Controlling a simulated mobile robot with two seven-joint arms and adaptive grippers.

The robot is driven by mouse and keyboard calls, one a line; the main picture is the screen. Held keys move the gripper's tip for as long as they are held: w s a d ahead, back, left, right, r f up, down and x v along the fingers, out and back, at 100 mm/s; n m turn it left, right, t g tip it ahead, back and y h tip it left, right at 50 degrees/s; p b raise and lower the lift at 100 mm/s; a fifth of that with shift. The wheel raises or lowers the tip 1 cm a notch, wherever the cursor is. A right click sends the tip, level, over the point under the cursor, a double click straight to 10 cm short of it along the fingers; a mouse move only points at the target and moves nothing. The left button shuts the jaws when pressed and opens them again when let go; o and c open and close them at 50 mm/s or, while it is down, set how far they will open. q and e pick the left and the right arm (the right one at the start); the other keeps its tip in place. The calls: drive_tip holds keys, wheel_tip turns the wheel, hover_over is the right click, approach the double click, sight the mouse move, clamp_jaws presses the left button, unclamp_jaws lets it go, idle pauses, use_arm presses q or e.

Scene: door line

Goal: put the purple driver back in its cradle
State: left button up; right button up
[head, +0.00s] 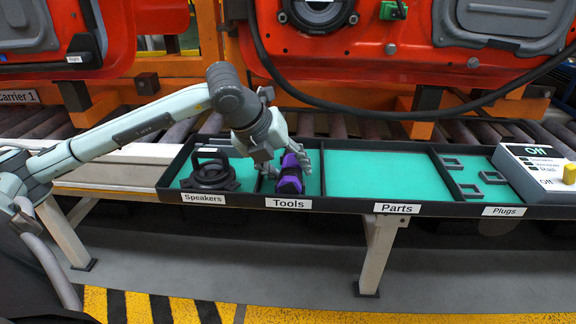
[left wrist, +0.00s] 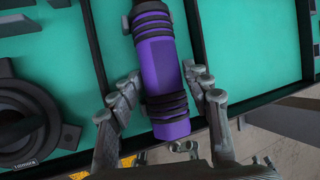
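The purple driver (head: 290,178), with black bands, is in the Tools compartment of the tray. In the left wrist view the driver (left wrist: 160,70) runs lengthwise between the fingers of my left gripper (left wrist: 163,82). My right gripper is not in view. I cannot make out a cradle in either view.
A black speaker (head: 210,175) sits in the Speakers compartment left of the driver. The Parts compartment (head: 380,177) is empty. Several dark plug pieces (head: 470,189) lie in the Plugs compartment, beside a white switch box (head: 540,165). Red doors (head: 375,60) hang behind the tray.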

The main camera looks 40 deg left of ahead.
use_arm(q)
drive_tip(key=shift+o, duration=0.8)
drive_tip(key=shift+f, duration=0.15)
drive_tip(key=shift+s+r, duration=0.1)
drive_tip(key=shift+r, duration=0.1)
drive_tip(key=v, duration=1.1)
drive_tip(key=shift+r, duration=0.35)
drive_tip(key=shift+s+a, duration=0.1)
drive_tip(key=shift+s, duration=0.05)
